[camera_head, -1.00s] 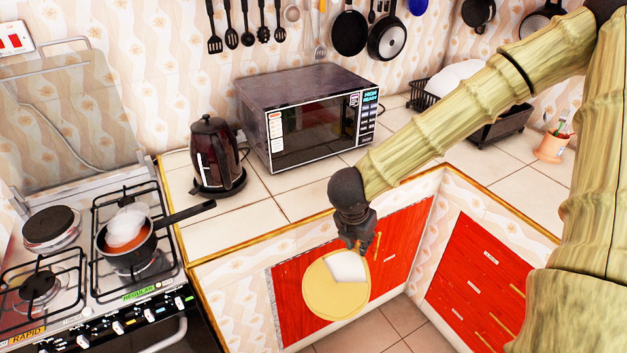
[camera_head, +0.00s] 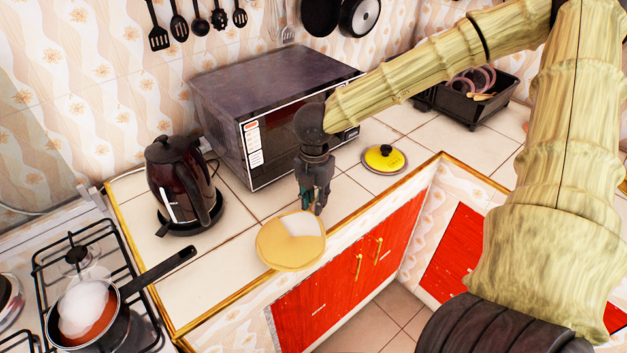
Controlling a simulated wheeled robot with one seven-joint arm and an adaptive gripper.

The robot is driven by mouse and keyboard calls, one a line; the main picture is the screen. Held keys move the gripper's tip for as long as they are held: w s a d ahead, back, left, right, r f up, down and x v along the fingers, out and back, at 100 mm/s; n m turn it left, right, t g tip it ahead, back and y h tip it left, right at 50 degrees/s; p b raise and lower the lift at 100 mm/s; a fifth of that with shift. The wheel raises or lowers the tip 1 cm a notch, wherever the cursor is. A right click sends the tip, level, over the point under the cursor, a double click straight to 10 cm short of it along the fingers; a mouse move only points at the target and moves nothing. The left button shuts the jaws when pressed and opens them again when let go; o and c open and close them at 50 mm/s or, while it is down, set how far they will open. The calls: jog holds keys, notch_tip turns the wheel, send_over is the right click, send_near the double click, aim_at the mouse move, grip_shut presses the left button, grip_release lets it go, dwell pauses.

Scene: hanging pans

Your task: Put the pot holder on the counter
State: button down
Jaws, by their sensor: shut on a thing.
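The pot holder (camera_head: 283,252) is a round yellow pad with a white patch at its upper right. My gripper (camera_head: 310,208) points down and is shut on the pad's upper right edge. The pad is at the front edge of the tiled counter (camera_head: 228,255), overlapping the counter and its gold trim in the picture. I cannot tell whether it touches the counter. The fingertips are partly hidden near the pad.
A dark kettle (camera_head: 178,185) stands to the left and a microwave (camera_head: 255,110) behind my gripper. A yellow lid (camera_head: 383,158) lies to the right. A pan (camera_head: 92,312) sits on the stove (camera_head: 60,255). Bare tiles lie between kettle and pad. Red cupboards (camera_head: 330,290) are below.

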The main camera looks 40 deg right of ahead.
jog(key=w+d+p, duration=0.1)
jog(key=w+d, duration=0.2)
jog(key=w+d+f+p, duration=0.1)
jog(key=w+d, duration=0.2)
jog(key=w+d+p, duration=0.2)
jog(key=w+d, duration=0.1)
jog(key=w, duration=0.1)
jog(key=shift+d+f, duration=0.2)
jog(key=shift+d, duration=0.1)
jog(key=shift+f+p, duration=0.55)
jog(key=shift+f, duration=1.15)
jog(key=c, duration=1.3)
grip_release()
jog(key=shift+f, duration=0.1)
jog(key=shift+o, duration=0.2)
jog(key=shift+r, duration=0.2)
notch_tip(320, 180, up, 12)
jog(key=b, duration=0.2)
jog(key=shift+a+f, duration=0.1)
